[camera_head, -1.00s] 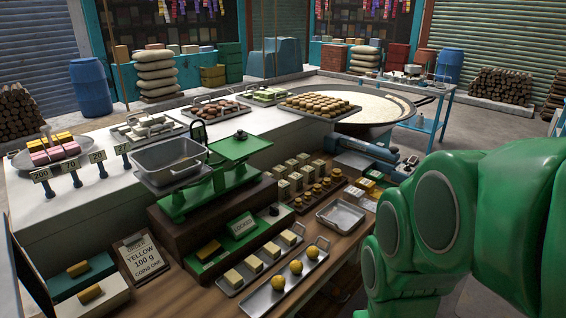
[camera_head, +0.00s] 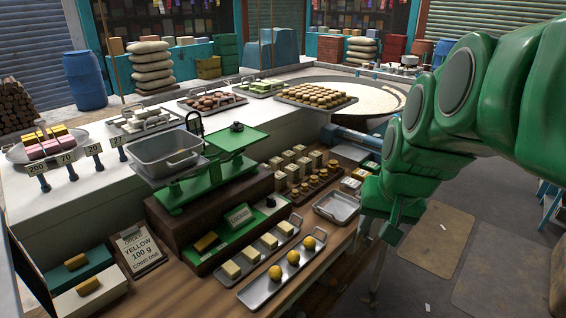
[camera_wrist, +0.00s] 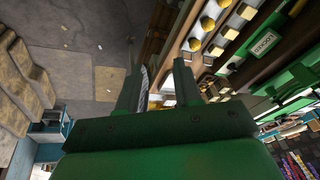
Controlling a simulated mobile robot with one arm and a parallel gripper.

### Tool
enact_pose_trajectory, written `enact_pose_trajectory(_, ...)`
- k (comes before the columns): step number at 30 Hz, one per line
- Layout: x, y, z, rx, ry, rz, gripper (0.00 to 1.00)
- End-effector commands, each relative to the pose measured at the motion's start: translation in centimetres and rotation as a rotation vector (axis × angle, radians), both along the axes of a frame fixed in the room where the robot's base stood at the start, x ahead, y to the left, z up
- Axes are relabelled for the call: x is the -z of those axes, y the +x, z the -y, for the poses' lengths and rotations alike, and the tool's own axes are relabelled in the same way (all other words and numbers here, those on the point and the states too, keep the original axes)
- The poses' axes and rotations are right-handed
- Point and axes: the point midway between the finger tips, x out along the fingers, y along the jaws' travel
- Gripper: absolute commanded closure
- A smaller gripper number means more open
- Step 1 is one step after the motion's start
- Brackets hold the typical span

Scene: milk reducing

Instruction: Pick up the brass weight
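Several brass weights (camera_head: 311,183) stand in a dark rack on the wooden counter, right of the green balance scale (camera_head: 205,185) and beside rows of pale blocks. Which one the task means I cannot tell. My gripper (camera_head: 380,236) is to the right of the rack, over the counter's right edge, pointing down. In the wrist view its two fingers (camera_wrist: 158,80) are spread apart with nothing seen held between them. The brass weights are not clearly made out in the wrist view; my gripper body hides part of it.
An empty metal tray (camera_head: 338,207) lies between the rack and my gripper. Trays with yellow balls (camera_head: 293,257) and cream blocks (camera_head: 250,254) lie in front. A dark knobbed object (camera_head: 237,126) sits on the scale's right plate. Open floor is right of the counter.

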Motion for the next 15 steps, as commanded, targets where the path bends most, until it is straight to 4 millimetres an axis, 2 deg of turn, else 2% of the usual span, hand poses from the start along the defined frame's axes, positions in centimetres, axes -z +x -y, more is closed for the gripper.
enact_pose_trajectory(1,-0.8,1.1,0.6,0.020,0.002,0.030,0.66)
enact_pose_trajectory(9,-4.4,6.2,3.7,0.097,0.002,0.170,0.66)
enact_pose_trajectory(15,-4.8,8.8,5.7,0.058,-0.088,0.229,0.66)
